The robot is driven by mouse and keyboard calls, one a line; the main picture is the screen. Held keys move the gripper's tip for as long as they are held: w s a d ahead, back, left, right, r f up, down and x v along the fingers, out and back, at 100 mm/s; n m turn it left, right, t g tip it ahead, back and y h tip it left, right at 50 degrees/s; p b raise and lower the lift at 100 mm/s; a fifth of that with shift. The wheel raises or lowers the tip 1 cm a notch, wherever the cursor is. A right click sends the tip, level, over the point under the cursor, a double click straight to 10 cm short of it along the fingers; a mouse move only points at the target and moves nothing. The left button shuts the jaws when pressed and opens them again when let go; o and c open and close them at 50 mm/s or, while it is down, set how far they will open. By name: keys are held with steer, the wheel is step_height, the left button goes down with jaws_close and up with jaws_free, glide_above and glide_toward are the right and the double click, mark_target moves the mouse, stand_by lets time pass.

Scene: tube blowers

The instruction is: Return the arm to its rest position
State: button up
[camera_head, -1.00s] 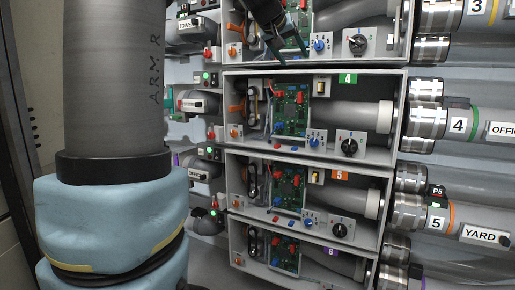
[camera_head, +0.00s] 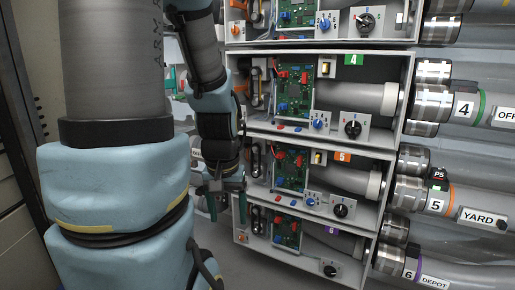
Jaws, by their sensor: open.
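My arm folds down from the top left of the head view, with one thick grey and blue link (camera_head: 110,170) filling the left side. My gripper (camera_head: 226,207) hangs at the end of the arm, fingers pointing down. It is open, with nothing visible between the fingers. It shows in front of the left edge of the open bays, near the bay with the orange 5 label. The arm hides part of the panels behind it.
Open bays are stacked in the middle: bay 4 (camera_head: 353,60), bay 5 (camera_head: 343,157) and bay 6 (camera_head: 332,230). They hold green circuit boards, knobs and grey tubes. Labelled pipes, such as the YARD pipe (camera_head: 470,214), run along the right. A cabinet edge stands at far left.

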step_height(320, 180, up, 18)
steer(key=p, duration=1.6)
